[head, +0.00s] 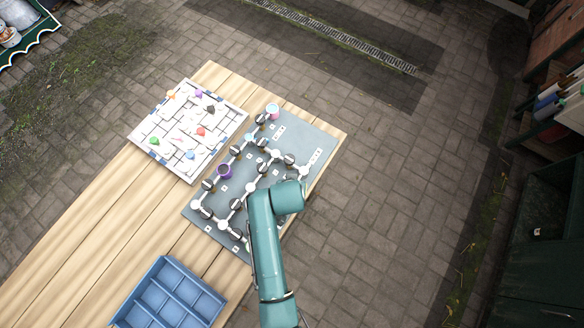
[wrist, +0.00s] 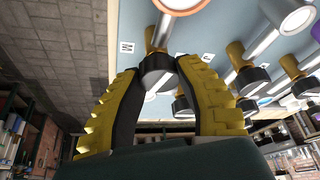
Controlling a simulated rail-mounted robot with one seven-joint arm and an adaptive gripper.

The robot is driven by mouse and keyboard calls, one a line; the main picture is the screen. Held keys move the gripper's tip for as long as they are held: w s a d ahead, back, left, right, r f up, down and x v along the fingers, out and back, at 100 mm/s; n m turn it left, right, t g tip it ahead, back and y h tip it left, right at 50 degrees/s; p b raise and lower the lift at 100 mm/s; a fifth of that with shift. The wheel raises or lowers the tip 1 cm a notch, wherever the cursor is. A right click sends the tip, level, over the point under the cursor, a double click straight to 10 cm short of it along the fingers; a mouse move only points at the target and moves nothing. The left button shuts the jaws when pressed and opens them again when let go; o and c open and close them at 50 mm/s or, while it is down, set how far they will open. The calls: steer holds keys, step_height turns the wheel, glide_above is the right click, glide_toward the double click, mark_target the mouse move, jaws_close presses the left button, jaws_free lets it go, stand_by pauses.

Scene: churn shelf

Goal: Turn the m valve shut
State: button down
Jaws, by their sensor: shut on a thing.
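The m valve has a black knob (wrist: 157,77) on a brass stem, seen in the wrist view beside a white label marked M (wrist: 126,47). My gripper (wrist: 158,70), with yellow fingers and black pads, is shut on this knob, one finger on each side. The valve sits on the grey pipe board (head: 312,134), which carries white pipes and several dark-knobbed valves. In the head view my arm covers the gripper and this part of the board. How far the valve is turned cannot be told.
Other brass-stemmed valves with black knobs, one of them (wrist: 250,76), stand close on the right. A white game board (head: 155,140) and blue divided tray (head: 165,291) share the wooden table (head: 110,215).

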steer(key=m+h, duration=0.1)
steer(key=m, duration=0.2)
steer(key=shift+f+m+g, duration=0.15)
steer(key=shift+m+g, duration=0.15)
steer(key=shift+m, duration=0.1)
steer(key=m+h+b, duration=0.1)
steer(key=m, duration=0.2)
steer(key=shift+f+m+g, duration=0.1)
steer(key=shift+m+g, duration=0.2)
steer(key=m+g+h+b, duration=0.1)
steer(key=m, duration=0.2)
steer(key=shift+m+b, duration=0.3)
steer(key=shift+m+g+h+b, duration=0.5)
steer(key=shift+m+g+b, duration=0.3)
steer(key=shift+m, duration=1.1)
steer(key=c, duration=0.6)
jaws_free()
steer(key=shift+r, duration=0.2)
